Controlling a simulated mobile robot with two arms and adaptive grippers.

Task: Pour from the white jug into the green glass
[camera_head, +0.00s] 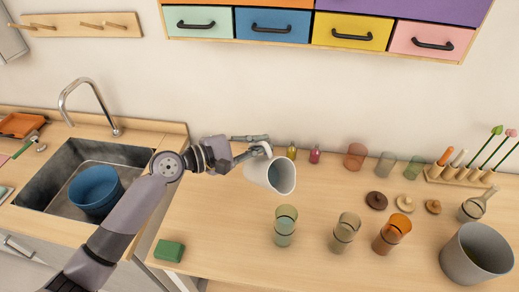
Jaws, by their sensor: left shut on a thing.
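My left gripper (262,149) is shut on the white jug (262,172) and holds it above the counter. The jug is tipped well over, with its open mouth facing right and toward the front. No stream shows at its mouth. A green glass (286,226) stands upright on the counter, just in front of and below the jug in the picture; they look apart. Something pale green shows in its lower part. Two more greenish glasses (385,165) stand farther back to the right. My right gripper is not in view.
An olive glass (344,232) and an orange glass (391,234) stand to the right. A grey bin (476,254) is at the front right. A green sponge (169,250) lies left, near the sink (60,176). Small bottles (315,154) stand behind the jug.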

